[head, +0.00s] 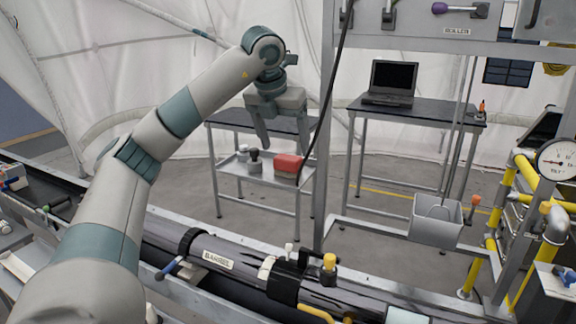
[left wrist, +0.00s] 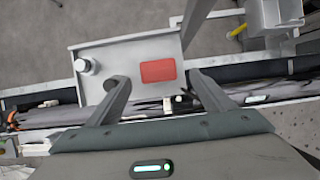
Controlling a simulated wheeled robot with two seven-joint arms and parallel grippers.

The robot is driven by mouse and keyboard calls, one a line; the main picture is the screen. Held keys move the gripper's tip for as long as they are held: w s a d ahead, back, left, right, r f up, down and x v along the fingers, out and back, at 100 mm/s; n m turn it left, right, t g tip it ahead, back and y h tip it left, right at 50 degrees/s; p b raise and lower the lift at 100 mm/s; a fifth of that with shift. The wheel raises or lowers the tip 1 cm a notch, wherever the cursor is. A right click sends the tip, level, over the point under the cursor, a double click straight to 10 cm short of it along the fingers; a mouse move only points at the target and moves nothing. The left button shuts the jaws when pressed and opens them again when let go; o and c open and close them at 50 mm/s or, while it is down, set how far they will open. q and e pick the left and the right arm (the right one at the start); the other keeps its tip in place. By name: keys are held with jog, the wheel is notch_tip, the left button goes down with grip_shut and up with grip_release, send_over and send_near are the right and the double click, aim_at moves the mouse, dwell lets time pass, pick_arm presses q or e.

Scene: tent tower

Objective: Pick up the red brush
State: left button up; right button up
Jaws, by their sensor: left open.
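The red brush (head: 288,163) shows as a red block on the lower shelf of a small metal cart (head: 230,166). It also shows in the left wrist view (left wrist: 158,71) as a red rectangle on the pale shelf, between the two fingertips in the picture. My left gripper (head: 284,142) is open and empty, pointing down, and appears above the brush in the head view. In the left wrist view its two fingers (left wrist: 156,80) are spread apart, with a gap to the shelf that I cannot measure. My right gripper is not in view.
A dark-knobbed item (head: 254,160) stands left of the brush on the shelf. The cart's dark upper top (head: 225,119) and a metal upright post (head: 327,150) are close by. A table with a laptop (head: 391,80) stands to the right. The long barrel (head: 225,258) lies in front.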

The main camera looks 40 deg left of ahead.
aim_at(286, 158)
pick_arm(q)
jog(key=shift+w+a+f, duration=0.1)
jog(key=shift+w+f, duration=0.15)
jog(key=shift+f, duration=0.4)
jog(key=shift+a+f+p, duration=0.1)
jog(key=shift+f+p, duration=0.2)
jog(key=shift+p, duration=0.15)
jog(key=p+x, duration=0.2)
jog(key=x, duration=0.1)
jog(key=shift+a+f, duration=0.1)
jog(key=shift+f, duration=0.3)
jog(key=shift+w+f, duration=0.2)
jog(key=shift+f, duration=0.2)
jog(key=shift+c, duration=0.3)
jog(key=c, duration=1.1)
